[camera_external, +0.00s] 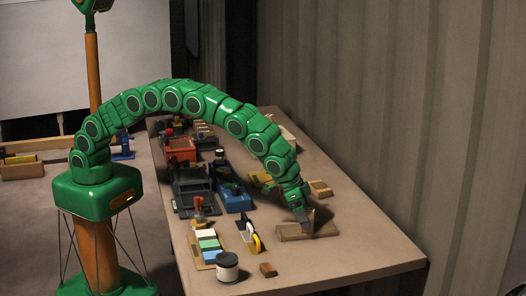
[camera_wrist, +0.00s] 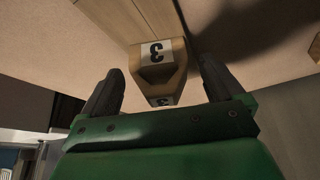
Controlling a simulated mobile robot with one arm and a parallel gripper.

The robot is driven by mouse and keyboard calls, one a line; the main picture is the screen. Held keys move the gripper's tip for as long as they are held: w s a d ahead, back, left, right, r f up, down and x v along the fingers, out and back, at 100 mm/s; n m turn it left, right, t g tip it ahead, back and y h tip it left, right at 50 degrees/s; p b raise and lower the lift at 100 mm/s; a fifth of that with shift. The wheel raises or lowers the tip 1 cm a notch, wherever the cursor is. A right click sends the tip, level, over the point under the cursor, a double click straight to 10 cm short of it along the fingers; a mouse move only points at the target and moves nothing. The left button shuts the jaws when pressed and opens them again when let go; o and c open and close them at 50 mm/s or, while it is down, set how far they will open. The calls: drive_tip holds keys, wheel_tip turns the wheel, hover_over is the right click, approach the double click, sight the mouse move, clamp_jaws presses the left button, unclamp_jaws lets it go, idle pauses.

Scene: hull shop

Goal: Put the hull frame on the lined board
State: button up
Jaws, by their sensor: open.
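A light wooden piece marked with a 3 (camera_wrist: 152,52), which I take for the hull frame, shows in the wrist view between my fingers. My gripper (camera_wrist: 160,70) is open, with one finger on each side of the piece and gaps visible. In the external view my gripper (camera_external: 300,213) points down at a tan wooden piece (camera_external: 292,234) on the right part of the bench. A plank-like strip with a dark line (camera_wrist: 118,12) runs behind the numbered piece. I cannot tell whether it is the lined board or part of the same piece.
The bench (camera_external: 345,258) is bare at front right. A small tan block (camera_external: 320,188) lies behind my gripper.

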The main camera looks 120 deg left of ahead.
drive_tip(key=v, duration=1)
drive_tip(key=s+d+r+m+g, duration=0.1)
drive_tip(key=s+r, duration=0.3)
drive_tip(key=s, duration=0.6)
drive_tip(key=s+d+r+g, duration=0.1)
drive_tip(key=s+r, duration=0.3)
drive_tip(key=s, duration=0.5)
drive_tip(key=s+d+r+m+g, duration=0.1)
drive_tip(key=s+r, duration=0.2)
drive_tip(key=s, duration=0.7)
drive_tip(key=s+d+f+m+g+h, duration=0.1)
drive_tip(key=s+d, duration=0.1)
drive_tip(key=s, duration=1.6)
drive_tip(key=s+d+m+g, duration=0.1)
drive_tip(key=s+d+g, duration=0.1)
drive_tip(key=s, duration=1.7)
drive_tip(key=shift+d+f+m+h, duration=0.3)
drive_tip(key=shift+d+f+h, duration=0.05)
drive_tip(key=shift+f+h, duration=0.05)
